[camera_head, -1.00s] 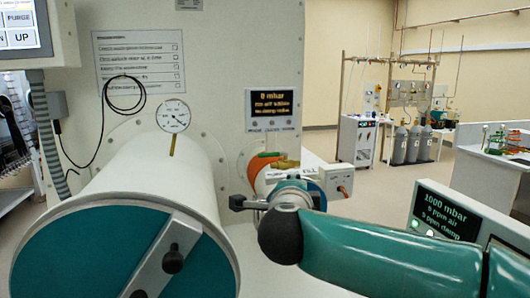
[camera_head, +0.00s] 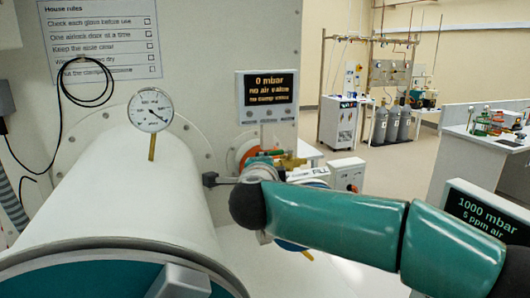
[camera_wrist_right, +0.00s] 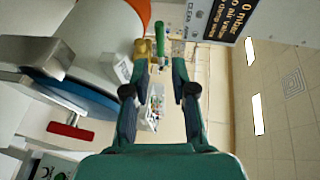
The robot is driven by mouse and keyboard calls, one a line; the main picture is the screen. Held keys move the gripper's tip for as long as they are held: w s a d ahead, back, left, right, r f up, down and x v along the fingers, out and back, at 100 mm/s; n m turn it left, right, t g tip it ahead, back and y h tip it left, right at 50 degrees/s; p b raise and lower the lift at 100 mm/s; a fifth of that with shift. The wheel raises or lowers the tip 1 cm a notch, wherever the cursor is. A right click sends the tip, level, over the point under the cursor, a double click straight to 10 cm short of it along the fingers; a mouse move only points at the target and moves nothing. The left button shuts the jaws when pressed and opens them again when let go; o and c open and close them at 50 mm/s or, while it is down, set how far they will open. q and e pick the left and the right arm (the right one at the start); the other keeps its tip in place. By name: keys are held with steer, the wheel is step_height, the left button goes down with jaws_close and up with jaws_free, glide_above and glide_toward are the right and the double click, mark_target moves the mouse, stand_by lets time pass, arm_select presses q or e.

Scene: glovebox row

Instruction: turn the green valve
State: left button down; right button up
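The green valve shows in the right wrist view as a green handle (camera_wrist_right: 160,38) standing at the brass fitting, past my fingertips and roughly between them. My right gripper (camera_wrist_right: 152,68) is open, with its two dark fingers apart and nothing between the tips. In the head view my right arm reaches in from the right, and its wrist covers most of the gripper and part of the valve area. The brass fitting (camera_head: 292,161) shows there just behind the wrist, by an orange ring. I cannot tell whether a finger touches the handle. My left gripper is in neither view.
A large white cylinder (camera_head: 120,195) with a gauge (camera_head: 150,110) fills the left. A display (camera_head: 267,96) reading 0 mbar hangs above the valve area. A red handle (camera_wrist_right: 70,131) on a blue disc lies left in the wrist view. A black cable loops on the wall.

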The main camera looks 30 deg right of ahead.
mark_target(276, 153)
steer(key=p+x, duration=0.3)
steer(key=x, duration=0.9)
steer(key=shift+d+f, duration=0.2)
jaws_close()
